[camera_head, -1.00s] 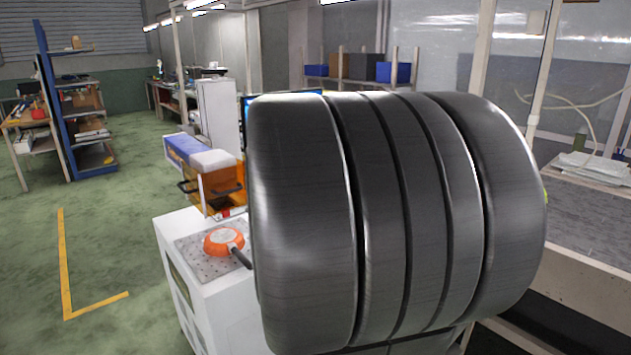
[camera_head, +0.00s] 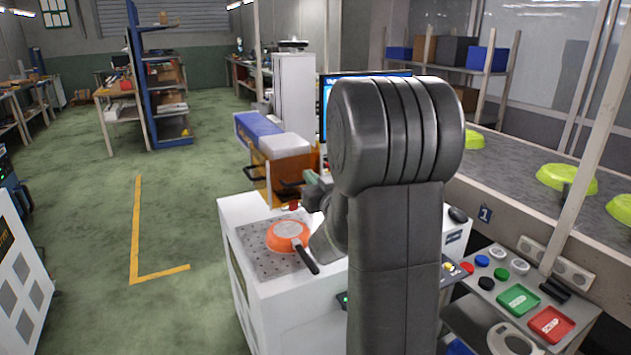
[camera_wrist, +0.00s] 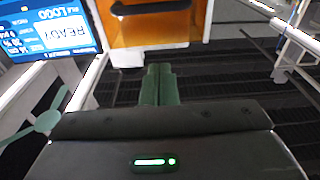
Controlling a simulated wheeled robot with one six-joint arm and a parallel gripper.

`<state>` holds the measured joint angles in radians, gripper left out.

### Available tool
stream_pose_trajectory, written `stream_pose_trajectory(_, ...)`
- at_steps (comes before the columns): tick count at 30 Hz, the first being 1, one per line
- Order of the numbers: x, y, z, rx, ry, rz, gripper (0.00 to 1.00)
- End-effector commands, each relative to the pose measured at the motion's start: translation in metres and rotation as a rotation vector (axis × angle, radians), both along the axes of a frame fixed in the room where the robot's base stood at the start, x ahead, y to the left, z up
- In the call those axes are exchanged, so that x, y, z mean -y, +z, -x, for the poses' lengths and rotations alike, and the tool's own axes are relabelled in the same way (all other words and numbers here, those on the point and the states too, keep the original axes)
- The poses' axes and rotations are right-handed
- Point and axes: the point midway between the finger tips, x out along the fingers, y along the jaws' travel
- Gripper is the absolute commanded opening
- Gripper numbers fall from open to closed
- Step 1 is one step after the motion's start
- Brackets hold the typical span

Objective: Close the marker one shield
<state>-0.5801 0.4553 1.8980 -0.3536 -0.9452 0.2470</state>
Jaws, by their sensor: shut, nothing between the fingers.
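The marker's shield (camera_head: 262,182) is an orange see-through box with black handles, below a blue-and-white marker head (camera_head: 272,140). In the wrist view, the orange shield (camera_wrist: 150,30) and a black handle (camera_wrist: 160,7) show at the top. My gripper (camera_wrist: 159,72) has its green fingers together and empty, pointing toward the shield, apart from the handle. In the head view, my arm partly hides the gripper (camera_head: 310,180) beside the shield's right side.
A screen (camera_wrist: 50,28) reading READY stands left in the wrist view. A conveyor (camera_head: 510,160) with yellow-green pans runs at the right, labelled 1. A button panel (camera_head: 520,295) is at the front right. The green floor (camera_head: 100,230) to the left is open.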

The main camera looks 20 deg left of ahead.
Motion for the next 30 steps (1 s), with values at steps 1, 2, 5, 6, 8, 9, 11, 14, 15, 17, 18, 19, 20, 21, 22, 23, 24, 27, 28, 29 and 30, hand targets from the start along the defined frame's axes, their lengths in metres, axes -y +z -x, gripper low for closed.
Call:
stream_pose_trajectory(1,-0.009,0.003,-0.007,0.000,0.002,0.001,0.00)
stream_pose_trajectory(2,-0.014,0.004,-0.012,-0.001,0.001,0.002,0.00)
stream_pose_trajectory(5,-0.031,0.007,-0.026,-0.001,0.001,0.001,0.00)
stream_pose_trajectory(6,-0.037,0.008,-0.031,-0.001,0.000,0.002,0.00)
stream_pose_trajectory(8,-0.046,0.010,-0.039,-0.001,0.000,0.002,0.00)
stream_pose_trajectory(9,-0.052,0.010,-0.044,-0.001,0.000,0.001,0.00)
stream_pose_trajectory(11,-0.049,-0.004,-0.043,-0.007,-0.002,0.005,0.00)
stream_pose_trajectory(14,-0.046,-0.017,-0.040,-0.005,-0.003,0.004,0.00)
stream_pose_trajectory(15,-0.045,-0.021,-0.040,-0.004,-0.003,0.003,0.00)
stream_pose_trajectory(17,-0.044,-0.026,-0.039,-0.004,-0.002,0.002,0.00)
stream_pose_trajectory(18,-0.044,-0.028,-0.038,-0.003,-0.002,0.001,0.00)
stream_pose_trajectory(19,-0.044,-0.029,-0.038,-0.002,-0.002,0.002,0.00)
stream_pose_trajectory(20,-0.043,-0.030,-0.038,-0.002,-0.002,0.002,0.00)
stream_pose_trajectory(21,-0.043,-0.031,-0.038,-0.002,-0.002,0.002,0.00)
stream_pose_trajectory(22,-0.043,-0.031,-0.038,-0.002,-0.002,0.002,0.00)
stream_pose_trajectory(23,-0.043,-0.031,-0.037,-0.001,-0.002,0.001,0.00)
stream_pose_trajectory(24,-0.043,-0.031,-0.037,-0.001,-0.002,0.002,0.00)
stream_pose_trajectory(27,-0.043,-0.031,-0.037,-0.001,-0.002,0.002,0.00)
stream_pose_trajectory(28,-0.043,-0.031,-0.037,-0.001,-0.002,0.002,0.00)
stream_pose_trajectory(29,-0.043,-0.031,-0.037,-0.001,-0.002,0.001,0.00)
stream_pose_trajectory(30,-0.043,-0.031,-0.037,-0.001,-0.002,0.002,0.00)
